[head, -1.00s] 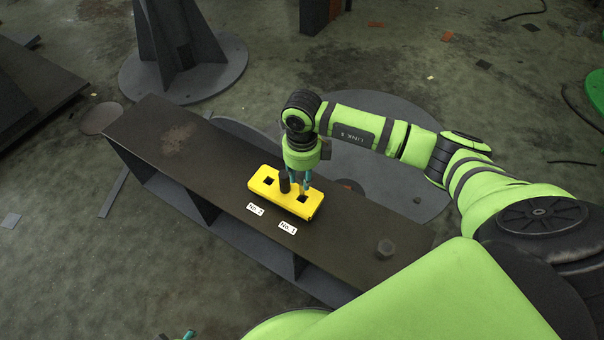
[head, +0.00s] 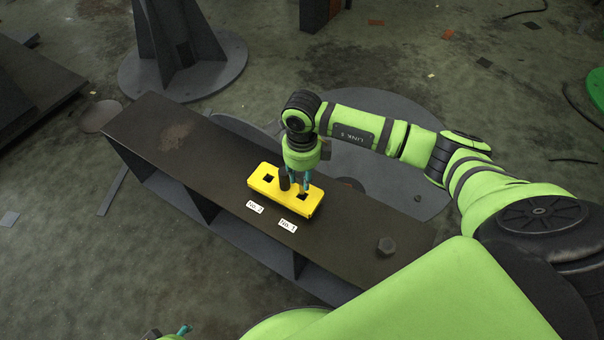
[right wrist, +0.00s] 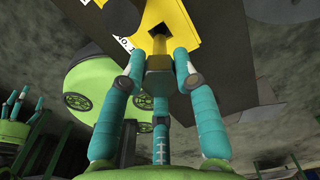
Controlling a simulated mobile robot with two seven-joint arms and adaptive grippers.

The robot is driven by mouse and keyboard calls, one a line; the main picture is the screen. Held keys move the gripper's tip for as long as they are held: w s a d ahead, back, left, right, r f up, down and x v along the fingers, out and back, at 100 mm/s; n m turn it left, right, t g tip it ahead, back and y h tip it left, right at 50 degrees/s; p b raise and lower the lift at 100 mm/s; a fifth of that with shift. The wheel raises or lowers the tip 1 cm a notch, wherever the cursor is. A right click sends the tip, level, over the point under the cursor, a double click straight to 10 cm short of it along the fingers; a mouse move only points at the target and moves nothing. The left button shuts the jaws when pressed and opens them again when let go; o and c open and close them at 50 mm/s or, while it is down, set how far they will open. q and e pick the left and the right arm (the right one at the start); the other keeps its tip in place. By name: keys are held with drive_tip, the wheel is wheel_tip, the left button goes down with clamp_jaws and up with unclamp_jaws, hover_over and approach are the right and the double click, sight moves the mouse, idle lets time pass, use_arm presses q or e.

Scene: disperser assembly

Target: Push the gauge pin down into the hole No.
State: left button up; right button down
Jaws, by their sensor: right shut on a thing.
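The yellow gauge block (head: 262,190) lies on the dark beam and has two square holes. The left hole (head: 268,179) is by the label No. 2 (head: 255,207), the right hole (head: 303,196) by the label No. 1 (head: 287,225). A dark upright cylinder (head: 285,180) stands at the block between them. My right gripper (head: 306,182) points down over the block. In the right wrist view its fingers (right wrist: 158,80) are shut on a dark angular piece, seemingly the gauge pin (right wrist: 158,62), near a square hole (right wrist: 160,33). Whether its tip is inside cannot be told. My left gripper (right wrist: 20,102) shows spread fingers.
The dark beam (head: 190,150) has free room at its left end. A hex nut (head: 386,245) sits near its right end. Round grey plates lie on the floor behind, one carrying a dark pillar (head: 165,45).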

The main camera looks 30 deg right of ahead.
sight(302, 193)
use_arm(q)
drive_tip(key=shift+w+r+b, duration=0.2)
drive_tip(key=shift+r+b, duration=0.25)
drive_tip(key=shift+r, duration=0.7)
use_arm(e)
drive_tip(key=shift+f, duration=0.55)
drive_tip(key=shift+f, duration=0.25)
use_arm(q)
drive_tip(key=shift+r, duration=0.6)
use_arm(e)
drive_tip(key=shift+f, duration=0.1)
use_arm(q)
drive_tip(key=shift+t, duration=0.3)
drive_tip(key=shift+w+b+v, duration=0.2)
drive_tip(key=shift+b+v, duration=0.3)
drive_tip(key=shift+v, duration=0.5)
drive_tip(key=shift+w+b+v, duration=0.2)
drive_tip(key=shift+b+v, duration=0.3)
drive_tip(key=shift+v, duration=0.45)
use_arm(e)
drive_tip(key=shift+f, duration=1)
use_arm(q)
drive_tip(key=shift+w+d+r+t+b, duration=0.15)
drive_tip(key=shift+w+r+t+b, duration=0.15)
drive_tip(key=shift+w+r, duration=0.25)
drive_tip(key=shift+w+d+r+t+b, duration=0.2)
drive_tip(key=shift+w+r+t, duration=0.2)
drive_tip(key=shift+w+r, duration=0.15)
use_arm(e)
drive_tip(key=shift+f, duration=0.55)
